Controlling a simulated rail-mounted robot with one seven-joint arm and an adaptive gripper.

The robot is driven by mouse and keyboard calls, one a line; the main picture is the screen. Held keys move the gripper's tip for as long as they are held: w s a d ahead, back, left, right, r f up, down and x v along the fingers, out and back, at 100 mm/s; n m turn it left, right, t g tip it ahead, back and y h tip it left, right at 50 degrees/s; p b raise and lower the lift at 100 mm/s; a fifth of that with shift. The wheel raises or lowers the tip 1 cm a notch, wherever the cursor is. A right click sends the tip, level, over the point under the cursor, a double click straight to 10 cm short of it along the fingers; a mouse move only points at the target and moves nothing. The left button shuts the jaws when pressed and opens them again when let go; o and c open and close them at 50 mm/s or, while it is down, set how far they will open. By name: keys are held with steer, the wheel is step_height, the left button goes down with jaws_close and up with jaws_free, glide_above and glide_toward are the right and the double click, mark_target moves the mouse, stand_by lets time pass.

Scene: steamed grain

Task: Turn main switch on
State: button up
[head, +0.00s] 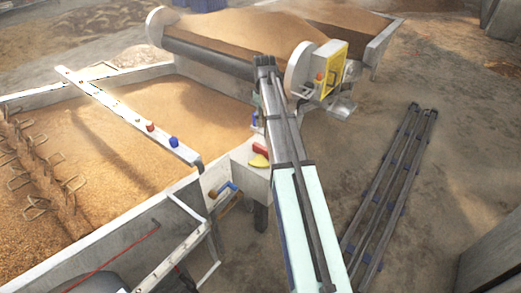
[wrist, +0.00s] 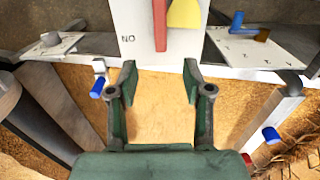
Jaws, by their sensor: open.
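I cannot tell which part is the main switch. My gripper (wrist: 159,80) is open and empty, with its fingertips below the box's lower edge in the wrist view. In the head view my arm largely hides it.
A yellow panel with buttons (head: 333,68) is at the roller's end. A plate with a blue handle (wrist: 237,20) lies right of the box. A beam with red and blue knobs (head: 110,104) crosses the grain. Dark rails (head: 392,190) lie on the floor at right.

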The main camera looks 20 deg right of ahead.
mark_target(263, 147)
step_height(263, 147, down, 16)
steer(key=shift+f+p, duration=0.2)
steer(key=shift+p, duration=0.5)
jaws_close()
